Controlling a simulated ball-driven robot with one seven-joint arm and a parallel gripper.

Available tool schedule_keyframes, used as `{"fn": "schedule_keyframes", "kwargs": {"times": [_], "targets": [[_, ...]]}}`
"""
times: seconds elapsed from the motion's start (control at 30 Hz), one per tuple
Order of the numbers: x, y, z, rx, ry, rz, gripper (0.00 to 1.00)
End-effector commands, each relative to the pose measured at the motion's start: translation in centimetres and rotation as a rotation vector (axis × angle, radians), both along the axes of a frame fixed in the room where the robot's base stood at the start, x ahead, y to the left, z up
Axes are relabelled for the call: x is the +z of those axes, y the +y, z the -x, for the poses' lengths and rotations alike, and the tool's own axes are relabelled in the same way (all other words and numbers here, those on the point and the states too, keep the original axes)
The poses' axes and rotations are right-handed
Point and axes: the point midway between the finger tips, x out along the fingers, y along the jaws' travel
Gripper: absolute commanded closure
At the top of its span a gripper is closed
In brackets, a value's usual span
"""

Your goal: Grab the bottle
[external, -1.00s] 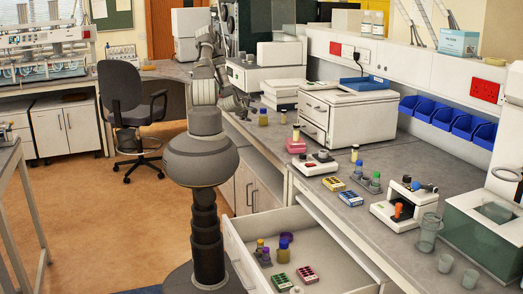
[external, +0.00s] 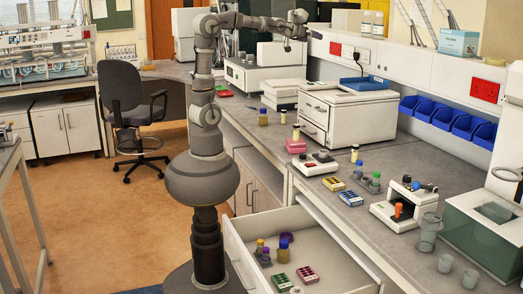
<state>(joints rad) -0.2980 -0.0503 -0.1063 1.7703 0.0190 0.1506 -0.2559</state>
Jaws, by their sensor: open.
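Several small bottles are in view, and I cannot tell which one the task means. A yellow-and-blue bottle (external: 262,117) stands on the bench left of the white drawer cabinet. Another small bottle (external: 355,154) stands further along the bench. More capped bottles, one with a purple cap (external: 285,240), are inside the open drawer. My gripper (external: 298,19) is open, high above the bench at the end of my outstretched arm, well apart from all the bottles. It is small and its fingers are hard to make out.
The open drawer (external: 236,260) juts out at the front beside my base. An office chair (external: 122,95) stands left on open floor.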

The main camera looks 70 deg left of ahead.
Motion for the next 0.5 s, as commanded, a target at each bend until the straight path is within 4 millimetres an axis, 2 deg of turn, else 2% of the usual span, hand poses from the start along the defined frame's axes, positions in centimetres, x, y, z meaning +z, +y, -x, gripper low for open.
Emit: {"fn": "schedule_keyframes", "kwargs": {"times": [0.03, 0.1, 0.2, 0.3, 0.33, 0.37, 0.5], "targets": [[3.0, -2.8, 1.8, -0.053, -0.020, -0.048, 0.00], [6.8, -5.6, 4.7, -0.115, -0.029, -0.107, 0.00], [10.6, -8.4, 8.6, -0.185, -0.040, -0.169, 0.00], [12.9, -9.8, 11.6, -0.231, -0.048, -0.207, 0.00], [13.3, -10.1, 12.2, -0.240, -0.050, -0.215, 0.05], [13.6, -10.2, 12.7, -0.246, -0.050, -0.220, 0.11], [14.2, -10.5, 13.5, -0.259, -0.049, -0.231, 0.11]]}}
